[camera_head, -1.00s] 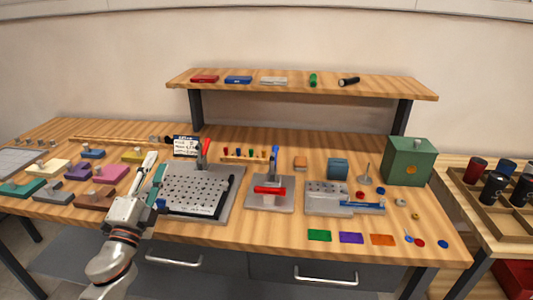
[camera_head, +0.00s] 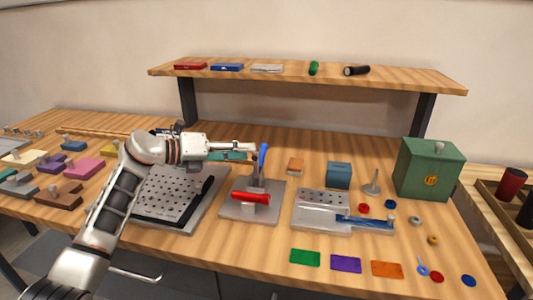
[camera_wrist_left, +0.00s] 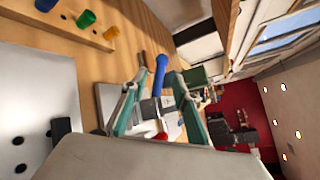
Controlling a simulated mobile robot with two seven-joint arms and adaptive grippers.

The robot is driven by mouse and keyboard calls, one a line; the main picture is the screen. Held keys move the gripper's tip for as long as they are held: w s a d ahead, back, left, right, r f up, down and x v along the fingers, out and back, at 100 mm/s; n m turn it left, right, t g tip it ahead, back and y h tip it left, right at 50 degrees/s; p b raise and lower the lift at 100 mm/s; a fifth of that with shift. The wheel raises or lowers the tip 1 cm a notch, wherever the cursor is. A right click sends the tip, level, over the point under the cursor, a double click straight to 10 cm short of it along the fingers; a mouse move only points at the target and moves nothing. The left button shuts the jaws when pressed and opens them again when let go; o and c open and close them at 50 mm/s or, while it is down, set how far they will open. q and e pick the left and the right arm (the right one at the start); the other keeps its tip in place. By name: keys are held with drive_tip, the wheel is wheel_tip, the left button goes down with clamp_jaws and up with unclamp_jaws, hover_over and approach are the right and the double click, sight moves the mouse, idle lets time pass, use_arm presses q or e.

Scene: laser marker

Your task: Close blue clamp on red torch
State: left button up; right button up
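The red torch (camera_head: 250,197) lies across the fixture on a grey base plate (camera_head: 272,212) at the middle of the bench. The blue clamp handle (camera_head: 263,158) stands upright just behind the torch. My left gripper (camera_head: 250,150) is beside the handle, on its left, at about the height of its top. In the left wrist view the blue handle (camera_wrist_left: 160,74) shows between the two spread teal fingers (camera_wrist_left: 158,105), and part of the red torch (camera_wrist_left: 161,136) shows low down. The gripper is open and holds nothing. My right gripper is not in view.
A perforated plate (camera_head: 165,196) lies left of the clamp, partly behind my left arm. A metal block with holes (camera_head: 318,209) sits to the right, and a green box (camera_head: 430,168) stands farther right. A shelf (camera_head: 300,79) runs above the back. Coloured cards lie at the front.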

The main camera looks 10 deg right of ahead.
sight(262, 152)
use_arm(q)
drive_tip(key=b+x, duration=0.1)
drive_tip(key=x, duration=0.4)
drive_tip(key=shift+d+f, duration=0.15)
drive_tip(key=shift+w+d+f, duration=0.1)
drive_tip(key=shift+w+d, duration=0.2)
drive_tip(key=shift+d, duration=0.4)
clamp_jaws()
drive_tip(key=shift+s+a+r+m+t+h+b, duration=0.25)
drive_tip(key=shift+s+r+m+t+h+b, duration=0.1)
drive_tip(key=shift+m+t+h+b, duration=0.35)
drive_tip(key=shift+s+r+m, duration=0.1)
drive_tip(key=shift+m, duration=0.3)
drive_tip(key=shift+s+r+m+h+b, duration=0.15)
drive_tip(key=shift+r+m+h+b, duration=0.15)
drive_tip(key=shift+r+h+b, duration=0.1)
drive_tip(key=shift+r, duration=0.1)
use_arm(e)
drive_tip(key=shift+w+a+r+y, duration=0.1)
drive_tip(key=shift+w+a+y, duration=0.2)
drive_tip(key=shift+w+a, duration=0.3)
